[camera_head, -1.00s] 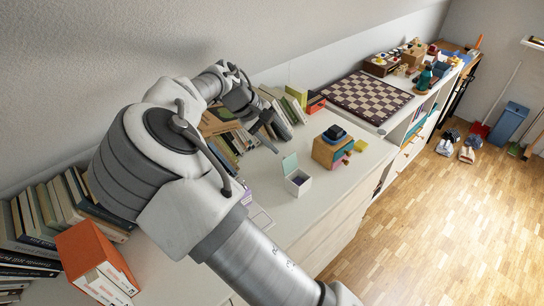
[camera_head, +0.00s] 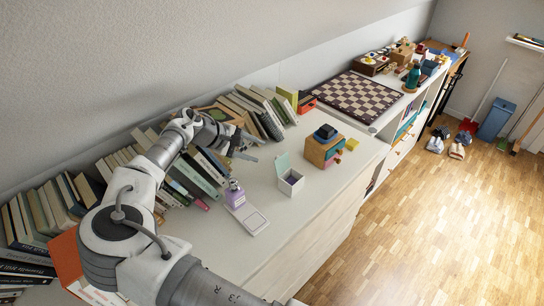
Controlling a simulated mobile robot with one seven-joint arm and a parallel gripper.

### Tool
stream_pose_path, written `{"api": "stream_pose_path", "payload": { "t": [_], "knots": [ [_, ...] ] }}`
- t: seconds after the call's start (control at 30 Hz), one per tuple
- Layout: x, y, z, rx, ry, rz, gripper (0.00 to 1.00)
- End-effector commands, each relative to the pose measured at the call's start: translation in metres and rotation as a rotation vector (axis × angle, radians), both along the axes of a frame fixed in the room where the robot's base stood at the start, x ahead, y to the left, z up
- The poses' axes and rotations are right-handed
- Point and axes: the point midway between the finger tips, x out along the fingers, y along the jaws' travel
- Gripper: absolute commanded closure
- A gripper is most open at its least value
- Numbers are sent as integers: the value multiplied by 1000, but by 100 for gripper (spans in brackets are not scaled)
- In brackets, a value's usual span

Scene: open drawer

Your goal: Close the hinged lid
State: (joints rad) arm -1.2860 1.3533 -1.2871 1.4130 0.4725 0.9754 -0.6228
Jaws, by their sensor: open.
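A small white box (camera_head: 291,186) stands on the pale cabinet top, with a dark bluish inside. Its mint-green hinged lid (camera_head: 282,165) stands up at the back left side, open. My gripper (camera_head: 256,147) is to the upper left of the lid, above the counter near the books, and apart from the box. Its fingers are spread and I see nothing between them.
A purple bottle (camera_head: 235,194) and a white flat device (camera_head: 247,219) lie left of the box. A wooden block with small drawers (camera_head: 323,149) stands to its right. Books (camera_head: 190,176) line the wall behind. The counter in front of the box is clear.

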Motion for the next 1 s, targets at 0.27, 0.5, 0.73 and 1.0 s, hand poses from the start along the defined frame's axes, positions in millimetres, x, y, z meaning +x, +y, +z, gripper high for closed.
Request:
{"api": "stream_pose_path", "payload": {
  "t": [0.27,0.5,0.73,1.0],
  "knots": [
    [21,-37,-38,-3,0,-1,48],
    [30,-52,-54,0,0,0,48],
    [32,-53,-56,1,0,1,48],
    [31,-53,-56,1,0,1,79]
  ]
}}
